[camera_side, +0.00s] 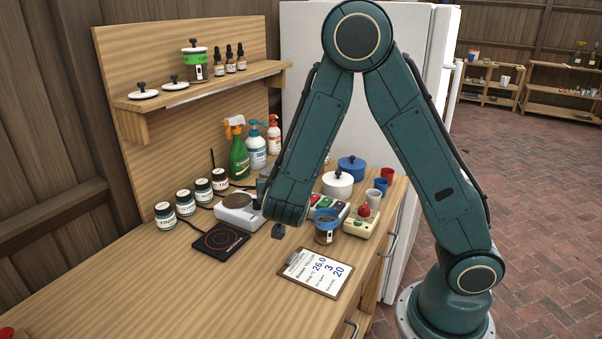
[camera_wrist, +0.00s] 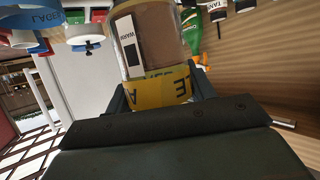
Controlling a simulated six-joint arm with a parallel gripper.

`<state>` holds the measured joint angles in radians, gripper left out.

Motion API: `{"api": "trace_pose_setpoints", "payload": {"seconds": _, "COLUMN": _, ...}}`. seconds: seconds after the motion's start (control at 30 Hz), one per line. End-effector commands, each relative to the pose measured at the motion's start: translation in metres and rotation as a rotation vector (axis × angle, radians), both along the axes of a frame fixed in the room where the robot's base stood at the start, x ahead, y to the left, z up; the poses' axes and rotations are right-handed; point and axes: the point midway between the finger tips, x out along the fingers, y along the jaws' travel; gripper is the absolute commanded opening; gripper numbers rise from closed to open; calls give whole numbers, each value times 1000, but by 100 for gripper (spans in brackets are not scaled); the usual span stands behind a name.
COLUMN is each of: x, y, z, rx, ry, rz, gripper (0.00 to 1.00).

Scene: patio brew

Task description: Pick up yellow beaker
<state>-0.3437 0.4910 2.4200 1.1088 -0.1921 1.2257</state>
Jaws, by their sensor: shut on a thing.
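The yellow beaker is a clear jar with brown contents, a yellow lettered band and a white label; it fills the upper middle of the wrist view (camera_wrist: 157,93). The wrist picture is upside down. My gripper (camera_wrist: 162,84) is shut on the beaker, one dark finger at each side of the yellow band. In the side view my forearm hides the fingers and the beaker, so its height over the bench cannot be told there.
A blue-banded jar (camera_side: 326,228) stands right of my wrist, near a clipboard (camera_side: 316,271). A scale (camera_side: 239,211), a black hot plate (camera_side: 219,241), spray bottles (camera_side: 239,157) and small labelled jars (camera_side: 166,216) stand behind and left. The front-left bench top (camera_side: 150,300) is clear.

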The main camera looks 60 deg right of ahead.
Motion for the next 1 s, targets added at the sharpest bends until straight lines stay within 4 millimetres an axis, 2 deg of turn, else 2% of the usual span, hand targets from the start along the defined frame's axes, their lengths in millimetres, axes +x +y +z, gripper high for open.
{"api": "trace_pose_setpoints", "payload": {"seconds": 0.6, "x": 0, "y": 0, "z": 54, "rx": 1, "ry": -6, "rz": -1, "gripper": 25}}
{"api": "trace_pose_setpoints", "payload": {"seconds": 1.0, "x": 0, "y": 0, "z": 83, "rx": 0, "ry": -3, "rz": 0, "gripper": 25}}
